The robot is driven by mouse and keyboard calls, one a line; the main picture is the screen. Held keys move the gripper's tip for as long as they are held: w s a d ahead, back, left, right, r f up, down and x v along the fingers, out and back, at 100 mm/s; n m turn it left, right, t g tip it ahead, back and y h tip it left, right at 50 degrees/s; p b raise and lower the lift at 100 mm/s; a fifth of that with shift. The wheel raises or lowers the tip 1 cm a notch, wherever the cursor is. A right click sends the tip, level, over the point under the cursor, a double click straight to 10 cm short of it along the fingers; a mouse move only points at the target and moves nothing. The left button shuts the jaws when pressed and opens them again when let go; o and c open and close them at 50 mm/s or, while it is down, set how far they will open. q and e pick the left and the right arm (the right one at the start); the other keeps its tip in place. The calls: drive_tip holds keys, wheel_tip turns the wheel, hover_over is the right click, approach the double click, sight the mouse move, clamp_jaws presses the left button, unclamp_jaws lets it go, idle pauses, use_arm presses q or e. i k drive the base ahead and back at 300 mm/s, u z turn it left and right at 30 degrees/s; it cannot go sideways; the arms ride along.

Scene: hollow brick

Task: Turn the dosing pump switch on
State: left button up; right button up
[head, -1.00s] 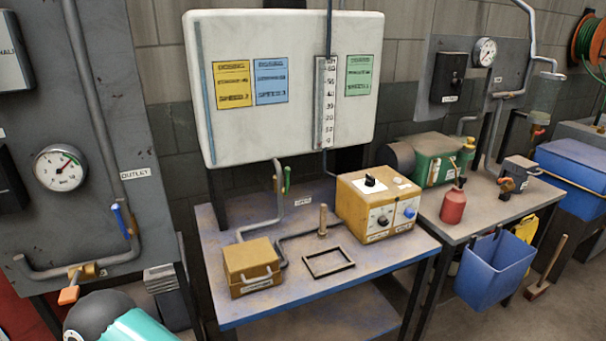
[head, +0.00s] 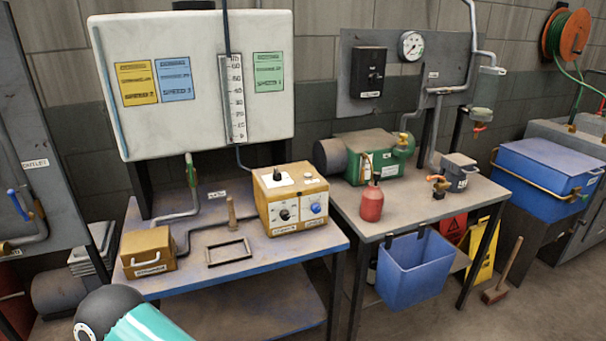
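A yellow control box (head: 283,222), probably the dosing pump, stands at the right end of the blue-edged table. A black switch or knob (head: 278,175) stands up on a white plate on its top; its setting is too small to tell. The front face has a black knob (head: 285,214) and a blue knob (head: 316,208), with white labels I cannot read for certain. Neither gripper is in view.
The table (head: 200,285) also holds a smaller yellow box (head: 148,250), a wooden peg (head: 231,211) and a black frame (head: 228,252). A large white tank (head: 195,120) stands behind. A red bottle (head: 371,204) and green pump (head: 375,158) are on the right table.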

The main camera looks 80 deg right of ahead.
sight(278, 176)
drive_tip(key=z, duration=0.05)
drive_tip(key=k, duration=1.45)
drive_tip(key=z, duration=1.45)
drive_tip(key=i, duration=1)
drive_tip(key=z, duration=0.15)
